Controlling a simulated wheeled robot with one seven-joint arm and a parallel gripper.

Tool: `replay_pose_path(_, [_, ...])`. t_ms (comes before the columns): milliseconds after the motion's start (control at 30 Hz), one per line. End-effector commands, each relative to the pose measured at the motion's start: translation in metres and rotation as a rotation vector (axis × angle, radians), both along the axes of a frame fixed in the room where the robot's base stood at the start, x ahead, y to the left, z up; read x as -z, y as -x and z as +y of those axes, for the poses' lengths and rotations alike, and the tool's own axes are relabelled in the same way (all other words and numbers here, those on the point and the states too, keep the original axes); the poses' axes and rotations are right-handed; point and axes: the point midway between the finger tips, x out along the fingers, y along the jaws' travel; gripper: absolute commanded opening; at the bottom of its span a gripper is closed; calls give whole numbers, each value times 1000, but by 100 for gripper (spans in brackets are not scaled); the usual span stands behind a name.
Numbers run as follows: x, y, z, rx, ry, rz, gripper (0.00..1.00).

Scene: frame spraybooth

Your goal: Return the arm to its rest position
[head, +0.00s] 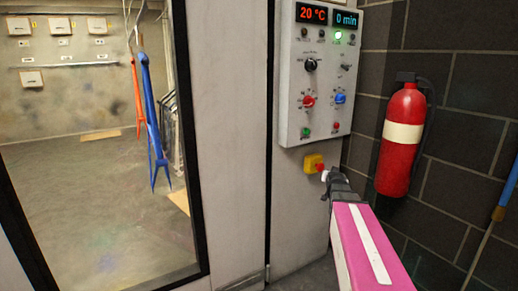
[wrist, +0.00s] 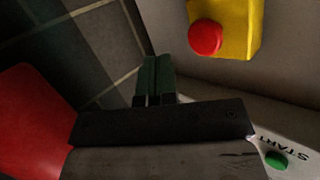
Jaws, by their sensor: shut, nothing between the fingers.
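My arm (head: 365,245), with a pink and white link, reaches up from the bottom right in the head view. My gripper (head: 326,177) is at its far end, just below and right of a yellow box with a red button (head: 314,163). In the wrist view my gripper (wrist: 154,78) is shut, with its dark fingers together and nothing between them. The red button (wrist: 205,37) shows beyond the fingers at upper right, apart from them in the picture. The exact gap to the wall is hard to tell.
A grey control panel (head: 293,75) with knobs and displays reading 20 °C and 0 min hangs above. A green START button (wrist: 277,160) shows in the wrist view. A red fire extinguisher (head: 398,155) hangs on the dark wall at right. A booth window (head: 90,210) is at left.

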Motion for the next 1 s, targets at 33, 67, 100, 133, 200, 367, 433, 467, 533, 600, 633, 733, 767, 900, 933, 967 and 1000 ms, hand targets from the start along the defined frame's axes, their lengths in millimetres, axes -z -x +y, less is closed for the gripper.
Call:
replay_pose_path(33, [26, 20, 17, -10, -5, 102, 0])
replay_pose_path(67, [40, 30, 25, -16, -9, 166, 0])
replay_pose_path(100, [59, 44, 36, -26, -10, 251, 0])
replay_pose_path(133, [74, 55, 45, -36, -12, 315, 0])
replay_pose_path(200, [103, 83, 64, -62, -16, 463, 0])
replay_pose_path(367, [160, 159, 107, -148, -22, 795, 0])
replay_pose_path(433, [177, 193, 124, -191, -25, 929, 0])
replay_pose_path(467, [183, 206, 130, -209, -26, 982, 0])
replay_pose_path(533, [193, 234, 142, -247, -28, 1089, 0])
replay_pose_path(600, [200, 257, 152, -281, -31, 1174, 0])
replay_pose_path(633, [202, 265, 154, -292, -33, 1202, 0])
replay_pose_path(733, [206, 280, 160, -318, -35, 1265, 0])
replay_pose_path(767, [206, 283, 161, -322, -35, 1274, 0])
replay_pose_path(900, [207, 286, 162, -328, -36, 1288, 0])
replay_pose_path(933, [207, 285, 162, -327, -35, 1288, 0])
replay_pose_path(967, [207, 285, 162, -327, -36, 1287, 0])
replay_pose_path(1000, [207, 285, 162, -327, -36, 1287, 0])
